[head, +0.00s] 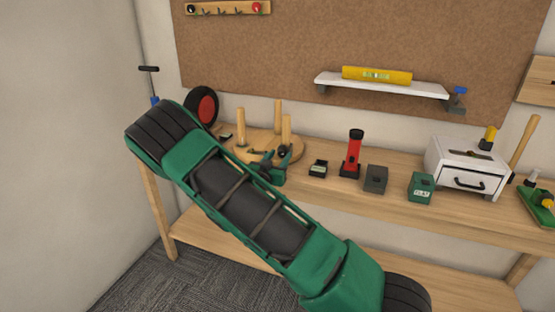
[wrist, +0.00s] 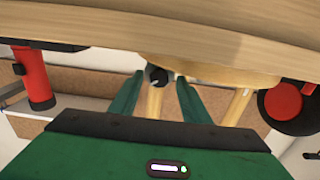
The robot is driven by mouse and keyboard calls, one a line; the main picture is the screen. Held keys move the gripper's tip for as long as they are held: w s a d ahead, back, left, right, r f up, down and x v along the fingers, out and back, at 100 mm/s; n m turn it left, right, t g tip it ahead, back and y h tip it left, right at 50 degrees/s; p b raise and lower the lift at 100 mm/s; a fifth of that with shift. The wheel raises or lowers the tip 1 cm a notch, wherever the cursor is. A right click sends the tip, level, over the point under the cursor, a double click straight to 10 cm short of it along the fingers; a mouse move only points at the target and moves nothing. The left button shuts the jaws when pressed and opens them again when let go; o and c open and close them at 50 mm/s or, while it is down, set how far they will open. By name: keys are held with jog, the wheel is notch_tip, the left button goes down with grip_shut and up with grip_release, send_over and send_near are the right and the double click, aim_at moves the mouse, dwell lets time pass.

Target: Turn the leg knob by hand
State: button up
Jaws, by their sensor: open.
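An upturned round wooden stool (head: 240,150) lies on the bench with its legs pointing up. A black leg knob (head: 283,151) is on its nearest leg (head: 287,130). My gripper (head: 277,156) is at that leg, its green fingers open. In the wrist view, which looks upside down, the knob (wrist: 158,76) sits between the two fingertips of my gripper (wrist: 159,80), with a gap on each side. The depth between fingertips and knob is hard to judge.
The workbench (head: 330,188) also holds a red flashlight (head: 354,152), a dark grey block (head: 376,179), a green box (head: 421,187) and a white drawer unit (head: 465,168). A black-and-red wheel (head: 203,107) stands behind the stool. A shelf (head: 385,84) hangs above.

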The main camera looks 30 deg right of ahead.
jog(key=shift+c, duration=0.4)
jog(key=c, duration=1)
jog(key=shift+o, duration=0.2)
jog(key=shift+w+n, duration=0.1)
jog(key=shift+n, duration=1.4)
jog(key=o, duration=1)
jog(key=shift+o, duration=0.2)
jog(key=v, duration=1)
jog(key=shift+s+a, duration=0.25)
jog(key=shift+a, duration=0.1)
